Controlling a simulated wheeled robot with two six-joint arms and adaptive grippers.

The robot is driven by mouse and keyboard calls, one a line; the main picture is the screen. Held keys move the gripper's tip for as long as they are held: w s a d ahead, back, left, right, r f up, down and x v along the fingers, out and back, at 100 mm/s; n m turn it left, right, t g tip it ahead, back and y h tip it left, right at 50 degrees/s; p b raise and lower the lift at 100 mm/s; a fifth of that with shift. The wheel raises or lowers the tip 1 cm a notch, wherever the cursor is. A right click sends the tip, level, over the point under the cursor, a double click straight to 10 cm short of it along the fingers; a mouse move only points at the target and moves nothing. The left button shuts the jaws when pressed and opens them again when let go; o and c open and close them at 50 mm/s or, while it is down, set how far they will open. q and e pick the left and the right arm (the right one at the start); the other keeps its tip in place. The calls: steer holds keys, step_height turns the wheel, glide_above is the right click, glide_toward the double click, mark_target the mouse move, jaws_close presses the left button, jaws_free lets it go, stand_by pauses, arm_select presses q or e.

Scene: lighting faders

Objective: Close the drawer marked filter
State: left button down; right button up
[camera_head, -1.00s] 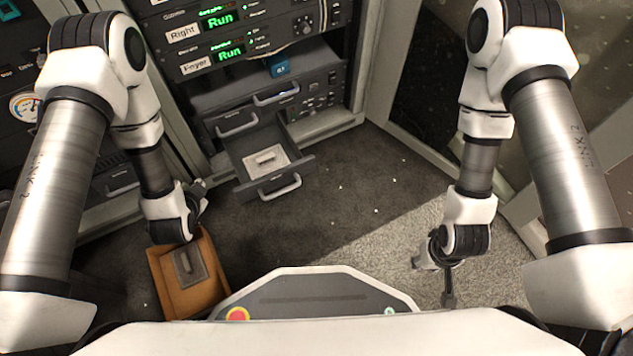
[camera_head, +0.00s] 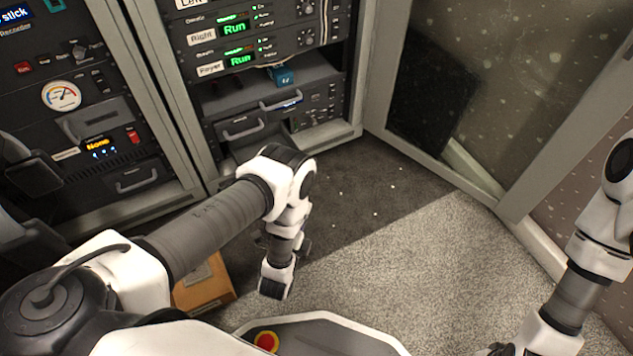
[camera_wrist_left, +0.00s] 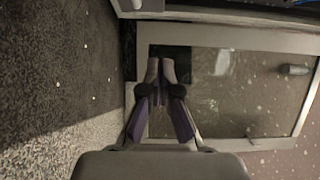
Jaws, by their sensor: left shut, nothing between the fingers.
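The rack's lower drawer unit (camera_head: 310,105) stands at the back centre in the head view. No filter label is readable. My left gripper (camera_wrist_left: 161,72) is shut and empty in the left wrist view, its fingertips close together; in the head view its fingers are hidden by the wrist. My right gripper (camera_head: 502,350) is barely visible at the bottom edge.
A second rack (camera_head: 90,130) stands at the left. A glass-panelled door (camera_head: 500,90) stands at the right. The carpet (camera_head: 400,250) in the middle is clear.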

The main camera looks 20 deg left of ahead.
arm_select(q)
steer(key=w+a+b, duration=0.4)
steer(key=w+b, duration=0.4)
steer(key=w, duration=0.4)
steer(key=shift+w, duration=0.25)
arm_select(e)
step_height(320, 180, down, 8)
steer(key=w, duration=0.1)
steer(key=shift+w, duration=0.2)
steer(key=shift+d, duration=0.1)
